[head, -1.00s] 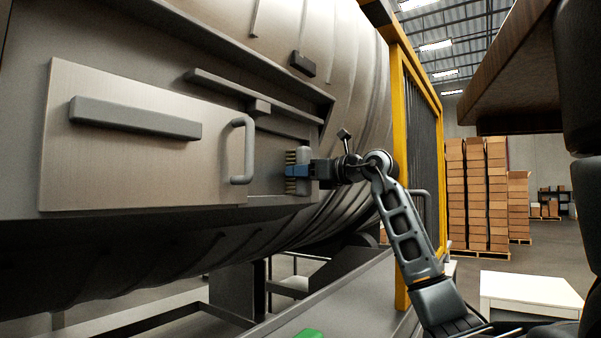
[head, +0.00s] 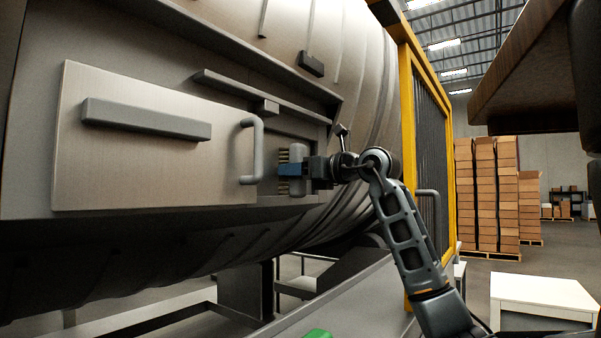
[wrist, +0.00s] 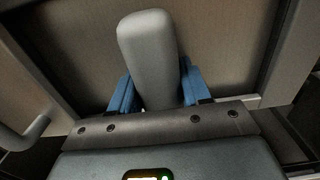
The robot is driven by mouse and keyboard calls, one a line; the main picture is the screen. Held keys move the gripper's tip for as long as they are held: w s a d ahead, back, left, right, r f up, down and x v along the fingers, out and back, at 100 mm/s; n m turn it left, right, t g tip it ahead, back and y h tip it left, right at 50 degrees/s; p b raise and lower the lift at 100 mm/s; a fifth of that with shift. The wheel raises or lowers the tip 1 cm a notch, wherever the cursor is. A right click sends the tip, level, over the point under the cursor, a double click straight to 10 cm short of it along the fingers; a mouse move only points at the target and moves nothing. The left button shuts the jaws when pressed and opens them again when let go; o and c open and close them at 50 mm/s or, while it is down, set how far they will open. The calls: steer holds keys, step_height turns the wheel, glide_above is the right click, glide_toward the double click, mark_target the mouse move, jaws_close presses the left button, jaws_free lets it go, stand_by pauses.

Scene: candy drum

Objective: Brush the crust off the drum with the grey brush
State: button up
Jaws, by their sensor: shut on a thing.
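The large metal drum (head: 345,60) fills the left and middle of the head view. A sliding panel (head: 150,170) with a bar and a handle (head: 252,150) sits on its front, with an opening at the panel's right end. My gripper (head: 290,169) is shut on the grey brush (head: 298,158), whose pale bristles point left toward the opening. In the wrist view the brush's grey back (wrist: 150,55) stands between my blue fingers (wrist: 153,90). The brush hides its bristles there. I cannot make out any crust or whether the bristles touch the drum.
A rail (head: 262,98) runs above the opening, and the panel handle is close left of the brush. A yellow guard frame (head: 408,80) stands right of the drum. A white table (head: 540,296) is at lower right, and stacked boxes (head: 487,190) are behind. A green object (head: 318,334) lies at the bottom.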

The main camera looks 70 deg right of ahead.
steer(key=shift+w+a, duration=0.15)
steer(key=shift+a, duration=0.65)
steer(key=shift+w+a, duration=0.15)
steer(key=shift+a, duration=0.65)
steer(key=v, duration=0.6)
steer(key=shift+b, duration=0.3)
steer(key=v, duration=0.3)
